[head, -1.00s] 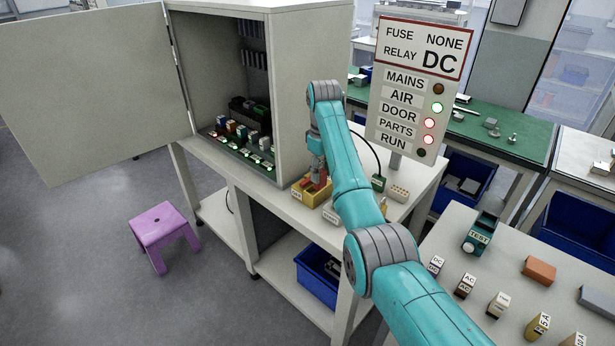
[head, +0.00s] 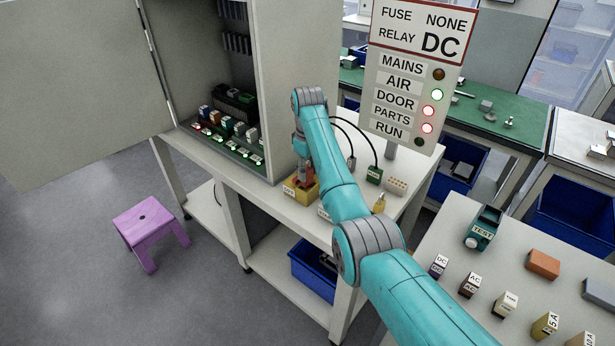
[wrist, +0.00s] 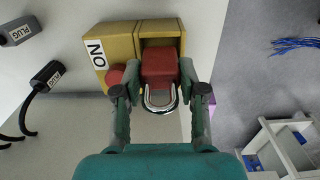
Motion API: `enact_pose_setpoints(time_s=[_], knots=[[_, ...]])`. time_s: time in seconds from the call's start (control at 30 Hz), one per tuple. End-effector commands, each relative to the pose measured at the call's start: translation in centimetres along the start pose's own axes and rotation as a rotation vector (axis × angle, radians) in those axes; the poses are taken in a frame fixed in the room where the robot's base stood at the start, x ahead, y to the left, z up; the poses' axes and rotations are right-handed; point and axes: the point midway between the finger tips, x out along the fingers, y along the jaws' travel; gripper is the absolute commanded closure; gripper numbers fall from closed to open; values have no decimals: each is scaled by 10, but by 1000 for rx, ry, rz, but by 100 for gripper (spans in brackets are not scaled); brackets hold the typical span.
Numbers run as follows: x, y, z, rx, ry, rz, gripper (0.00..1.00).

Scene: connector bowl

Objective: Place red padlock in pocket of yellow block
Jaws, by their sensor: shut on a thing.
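The yellow block (wrist: 122,45) stands on the table beside the cabinet, with a label, a round red part (wrist: 115,76) and an open pocket on its right in the wrist view. The block (head: 311,195) also shows in the head view, partly hidden by my gripper. My gripper (wrist: 159,72) is shut on the red padlock (wrist: 158,64), one finger on each side of its body. The silver shackle points toward my wrist. The padlock body covers the near part of the pocket; the far part shows beyond it. How deep it sits, I cannot tell.
The open cabinet (head: 262,90) stands close left of my arm. Black plugs (wrist: 48,76) with cables lie beside the block. A green piece (head: 374,175) and a perforated beige piece (head: 397,185) lie to its right. A sign panel (head: 409,75) stands behind.

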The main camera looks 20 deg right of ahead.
Motion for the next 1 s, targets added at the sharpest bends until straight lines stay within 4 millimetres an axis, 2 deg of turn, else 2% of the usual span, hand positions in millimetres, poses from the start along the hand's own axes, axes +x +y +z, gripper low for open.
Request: enact_pose_setpoints(time_s=[0.1, 0.17, 0.53, 0.57, 0.63, 1.0], knots=[[20, 0, 0, 0, -2, -1, 96], [25, 0, 0, 0, -2, -1, 96], [29, 0, 0, 0, -1, -1, 96], [28, 0, 0, 0, -1, 0, 52], [28, 0, 0, 0, -1, 0, 34], [25, 0, 0, 0, 0, 0, 34]])
